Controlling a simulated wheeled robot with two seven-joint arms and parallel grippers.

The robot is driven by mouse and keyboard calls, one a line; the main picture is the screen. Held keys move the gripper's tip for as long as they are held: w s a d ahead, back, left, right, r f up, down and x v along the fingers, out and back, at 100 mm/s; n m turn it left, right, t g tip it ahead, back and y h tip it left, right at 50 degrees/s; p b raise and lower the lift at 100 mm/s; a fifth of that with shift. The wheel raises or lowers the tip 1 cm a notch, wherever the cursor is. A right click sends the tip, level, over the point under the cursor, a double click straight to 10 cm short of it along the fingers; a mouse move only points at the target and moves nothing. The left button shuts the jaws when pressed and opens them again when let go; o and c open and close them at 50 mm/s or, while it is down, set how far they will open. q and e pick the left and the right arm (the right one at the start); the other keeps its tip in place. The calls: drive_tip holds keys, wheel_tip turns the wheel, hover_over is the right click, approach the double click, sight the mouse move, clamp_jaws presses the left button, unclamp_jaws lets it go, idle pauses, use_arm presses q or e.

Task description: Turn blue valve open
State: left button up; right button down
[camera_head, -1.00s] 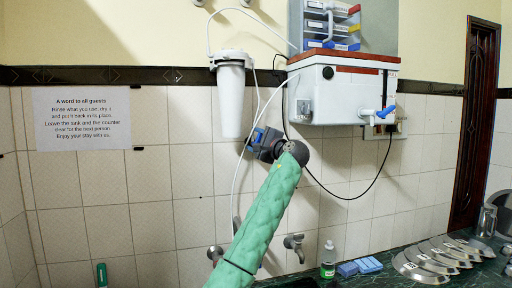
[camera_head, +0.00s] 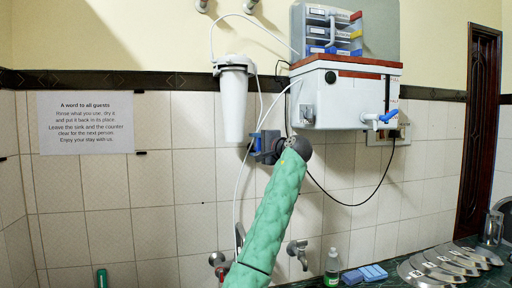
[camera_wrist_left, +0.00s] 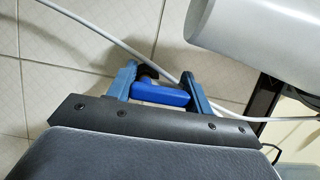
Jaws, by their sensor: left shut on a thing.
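The blue valve shows in the left wrist view as a bright blue handle (camera_wrist_left: 160,96) with a dark part behind it, beside a thin white tube. My left gripper (camera_wrist_left: 158,82) has its two blue fingers on either side of this handle and is shut on it. In the head view my left gripper (camera_head: 258,142) is below and right of the white filter housing (camera_head: 234,103), by the white tube. The valve is too small and covered there to tell how far it is turned. My right gripper is not in view.
A white purifier tank (camera_head: 345,95) with a blue-levered tap (camera_head: 384,118) hangs on the right. Metal taps (camera_head: 298,252) stick out of the tiled wall below. A bottle (camera_head: 332,268), blue sponges (camera_head: 365,274) and several metal lids (camera_head: 452,262) stand on the counter.

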use_arm(q)
drive_tip(key=shift+f, duration=0.15)
drive_tip(key=o, duration=1)
drive_tip(key=shift+s+d, duration=0.15)
drive_tip(key=b+v, duration=0.2)
drive_tip(key=v, duration=0.5)
drive_tip(key=shift+s, duration=0.15)
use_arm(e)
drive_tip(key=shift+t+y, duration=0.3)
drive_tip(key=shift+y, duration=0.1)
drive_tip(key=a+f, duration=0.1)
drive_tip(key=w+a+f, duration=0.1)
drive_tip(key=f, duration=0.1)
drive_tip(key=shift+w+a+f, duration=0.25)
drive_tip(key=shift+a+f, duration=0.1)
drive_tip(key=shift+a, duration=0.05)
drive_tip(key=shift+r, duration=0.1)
